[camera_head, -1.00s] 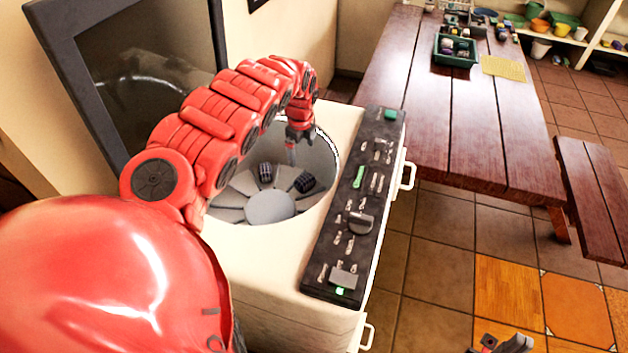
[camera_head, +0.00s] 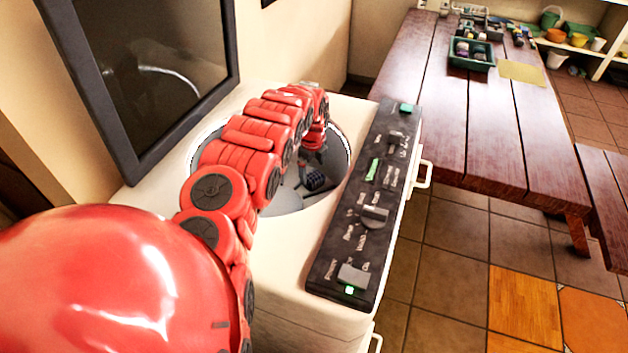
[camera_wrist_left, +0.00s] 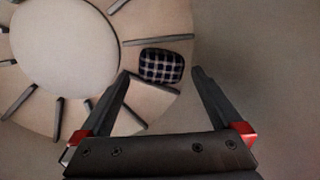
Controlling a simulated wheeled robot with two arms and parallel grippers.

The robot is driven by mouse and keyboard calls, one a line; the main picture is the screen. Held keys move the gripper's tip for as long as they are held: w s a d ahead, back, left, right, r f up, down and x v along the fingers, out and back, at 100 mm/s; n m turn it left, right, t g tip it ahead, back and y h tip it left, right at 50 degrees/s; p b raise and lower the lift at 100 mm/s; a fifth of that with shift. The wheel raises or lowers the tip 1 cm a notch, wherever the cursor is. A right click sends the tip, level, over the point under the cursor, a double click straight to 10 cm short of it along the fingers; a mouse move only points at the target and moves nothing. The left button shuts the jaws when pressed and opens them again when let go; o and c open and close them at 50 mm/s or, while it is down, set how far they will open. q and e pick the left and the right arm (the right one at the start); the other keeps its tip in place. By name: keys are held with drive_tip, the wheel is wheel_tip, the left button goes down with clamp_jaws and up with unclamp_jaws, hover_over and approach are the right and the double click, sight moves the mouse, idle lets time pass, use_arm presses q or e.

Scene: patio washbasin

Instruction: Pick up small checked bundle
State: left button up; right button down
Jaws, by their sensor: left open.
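A small dark blue and white checked bundle (camera_head: 316,181) lies on the bottom of the round washer tub (camera_head: 344,160), beside the agitator's fins. In the left wrist view the bundle (camera_wrist_left: 161,66) shows in line with the gap between my fingertips, slightly beyond them. My left gripper (camera_head: 314,165) reaches down inside the tub above the bundle. In the left wrist view the left gripper (camera_wrist_left: 161,75) is open, with nothing between its fingers. My arm hides much of the tub in the head view. My right gripper is not in view.
The tub's rim and the washer's white top (camera_head: 282,250) surround my left arm. A raised dark control panel (camera_head: 345,240) stands to the right. The open dark lid (camera_head: 150,70) is behind left. A wooden table (camera_head: 490,130) with a green crate (camera_head: 471,54) is farther off.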

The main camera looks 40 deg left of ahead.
sight(314, 175)
use_arm(q)
drive_tip(key=f, duration=0.3)
drive_tip(key=shift+w+d, duration=0.1)
drive_tip(key=shift+w, duration=0.3)
drive_tip(key=shift+f, duration=0.65)
drive_tip(key=c, duration=1.3)
drive_tip(key=shift+c, duration=0.2)
drive_tip(key=shift+r, duration=0.15)
